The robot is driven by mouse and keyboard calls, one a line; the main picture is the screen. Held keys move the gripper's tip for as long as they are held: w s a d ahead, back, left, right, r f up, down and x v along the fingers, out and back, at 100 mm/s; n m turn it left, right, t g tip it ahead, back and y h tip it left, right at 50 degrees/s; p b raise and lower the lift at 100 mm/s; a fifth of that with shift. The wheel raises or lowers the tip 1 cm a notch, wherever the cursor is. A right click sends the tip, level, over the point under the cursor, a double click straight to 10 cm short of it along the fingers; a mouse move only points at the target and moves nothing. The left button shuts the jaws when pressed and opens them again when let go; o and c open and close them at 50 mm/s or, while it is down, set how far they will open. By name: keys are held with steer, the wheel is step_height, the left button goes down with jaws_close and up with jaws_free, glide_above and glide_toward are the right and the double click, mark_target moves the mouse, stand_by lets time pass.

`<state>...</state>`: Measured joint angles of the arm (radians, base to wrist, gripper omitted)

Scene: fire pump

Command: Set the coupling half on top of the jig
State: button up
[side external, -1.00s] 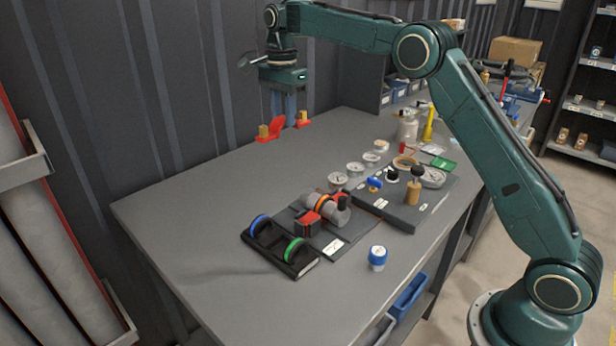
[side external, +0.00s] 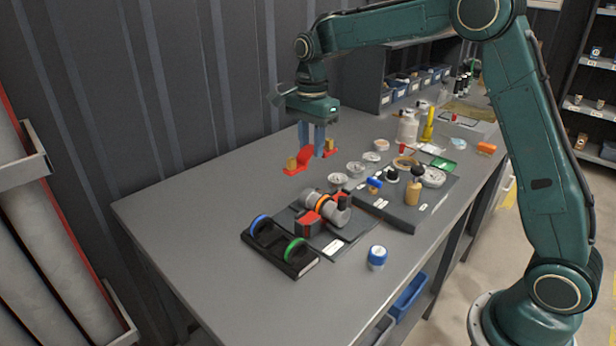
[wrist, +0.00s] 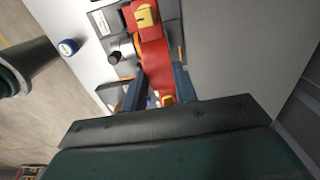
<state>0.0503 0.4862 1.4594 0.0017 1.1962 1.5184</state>
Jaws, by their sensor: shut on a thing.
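The coupling half is a red curved piece with flat end flanges and yellow-brass blocks (side external: 307,162). It also shows between the fingers in the wrist view (wrist: 155,62). My gripper (side external: 312,150) is shut on its middle, with one blue finger on each side, and holds it above the table. What appears to be the jig (side external: 324,208) is a grey cylindrical assembly with an orange ring and red-and-black blocks on a dark plate. It lies below and nearer the camera than my gripper. In the wrist view the held piece hides part of it.
A black stand with a blue and a green ring (side external: 280,246) sits beside the jig. A blue-and-white cap (side external: 377,257) stands near the front edge. Right of the jig is a dark board (side external: 405,212) with gauges and a knobbed plunger. The table's left part is clear.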

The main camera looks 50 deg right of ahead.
glide_above(325, 197)
steer(key=shift+a+f, duration=0.1)
steer(key=shift+f, duration=0.9)
steer(key=shift+f, duration=0.2)
steer(key=shift+f, duration=2.9)
steer(key=shift+f, duration=1.1)
stand_by(0.5)
steer(key=o, duration=0.7)
steer(key=shift+o, duration=0.2)
steer(key=shift+r, duration=0.2)
steer(key=shift+r, duration=0.7)
steer(key=shift+r, duration=0.35)
